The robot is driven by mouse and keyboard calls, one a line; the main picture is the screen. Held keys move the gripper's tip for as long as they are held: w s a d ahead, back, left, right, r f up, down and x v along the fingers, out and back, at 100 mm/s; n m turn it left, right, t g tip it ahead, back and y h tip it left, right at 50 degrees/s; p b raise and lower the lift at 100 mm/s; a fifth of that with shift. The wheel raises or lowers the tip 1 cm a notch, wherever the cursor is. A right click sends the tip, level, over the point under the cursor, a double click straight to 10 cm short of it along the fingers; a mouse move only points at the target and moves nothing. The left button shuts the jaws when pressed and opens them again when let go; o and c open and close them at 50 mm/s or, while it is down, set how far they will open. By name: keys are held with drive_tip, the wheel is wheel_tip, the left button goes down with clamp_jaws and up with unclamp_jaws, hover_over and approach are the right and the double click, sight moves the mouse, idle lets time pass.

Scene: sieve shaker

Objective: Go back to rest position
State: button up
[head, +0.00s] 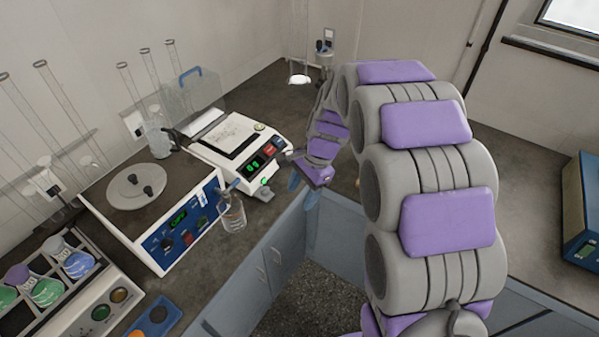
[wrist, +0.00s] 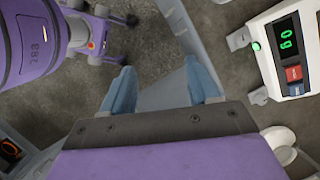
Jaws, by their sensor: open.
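My gripper (head: 302,190) is at the end of my grey and purple arm, which arches in from the right of the head view. It hangs by the counter's front edge, to the right of the white device with a green display (head: 235,145). In the wrist view my gripper (wrist: 161,70) shows two blue fingers spread apart. Nothing is between them, and the grey floor (wrist: 160,40) lies beyond. The white device (wrist: 290,50) also shows at the upper right of the wrist view.
A glass bottle (head: 232,212) stands near the counter edge beside the blue-fronted device (head: 180,235). A rack with flasks (head: 45,285) is at the lower left. A blue box (head: 583,215) sits on the right counter (head: 525,185). Open floor (head: 310,300) lies between the cabinets.

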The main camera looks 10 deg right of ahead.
drive_tip(key=s+d+r+n+h, duration=0.1)
drive_tip(key=s+n, duration=0.3)
drive_tip(key=s, duration=0.6)
drive_tip(key=s+d+r+n+h, duration=0.1)
drive_tip(key=s+d+r+n, duration=0.3)
drive_tip(key=s, duration=0.7)
drive_tip(key=s+d+r+n+h, duration=0.1)
drive_tip(key=s+n, duration=0.3)
drive_tip(key=s, duration=0.6)
drive_tip(key=shift+s+d+r+g, duration=0.4)
drive_tip(key=shift+d+r, duration=0.4)
drive_tip(key=shift+r, duration=0.05)
